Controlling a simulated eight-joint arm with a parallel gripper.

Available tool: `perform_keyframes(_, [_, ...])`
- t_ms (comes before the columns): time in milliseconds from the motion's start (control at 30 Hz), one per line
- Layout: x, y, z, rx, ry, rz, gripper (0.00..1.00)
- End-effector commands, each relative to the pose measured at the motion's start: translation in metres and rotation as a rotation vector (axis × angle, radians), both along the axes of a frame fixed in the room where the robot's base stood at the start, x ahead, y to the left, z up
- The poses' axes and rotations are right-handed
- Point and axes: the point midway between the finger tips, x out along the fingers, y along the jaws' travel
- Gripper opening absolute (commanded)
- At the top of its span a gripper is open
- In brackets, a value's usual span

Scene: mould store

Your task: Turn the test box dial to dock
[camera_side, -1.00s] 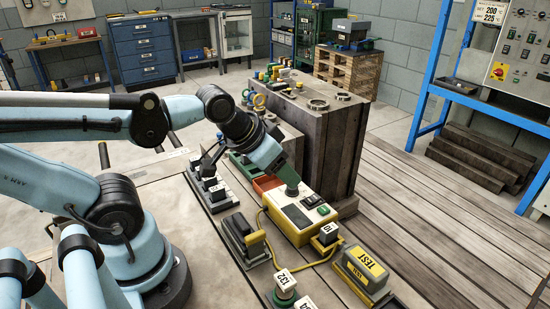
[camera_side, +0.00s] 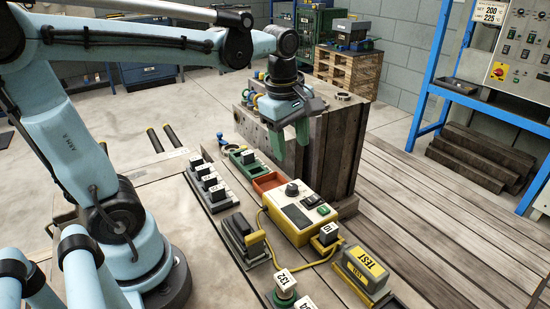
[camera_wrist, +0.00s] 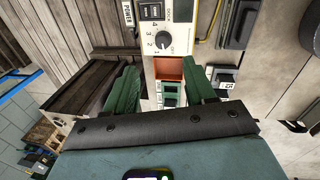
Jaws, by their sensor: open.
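The test box (camera_side: 328,207) is a yellow and cream case on the bench, with a dark round dial (camera_side: 292,190) at its far end. In the wrist view the dial (camera_wrist: 163,40) shows face-on, with OFF, 1, 2, 3 and 4 printed around it and DOCK lettered farther along the panel. I cannot make out for certain which mark its pointer meets. My gripper (camera_side: 291,148) hangs above and beyond the box, clear of the dial.
A tall block of dark mould plates (camera_side: 335,150) stands close behind the box. An orange tray (camera_side: 268,183) and a row of labelled blocks (camera_side: 208,181) lie to the left. A yellow cable (camera_side: 318,263) loops beside the box, near a TEST-marked case (camera_side: 365,265).

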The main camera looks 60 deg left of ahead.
Motion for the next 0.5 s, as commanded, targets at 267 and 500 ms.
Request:
perform_keyframes(267, [0.0131, 0.0092, 0.0038, -0.049, 0.108, 0.444, 0.55])
perform_keyframes(500, [0.0146, 0.0104, -0.0034, -0.053, 0.125, 0.519, 0.55])
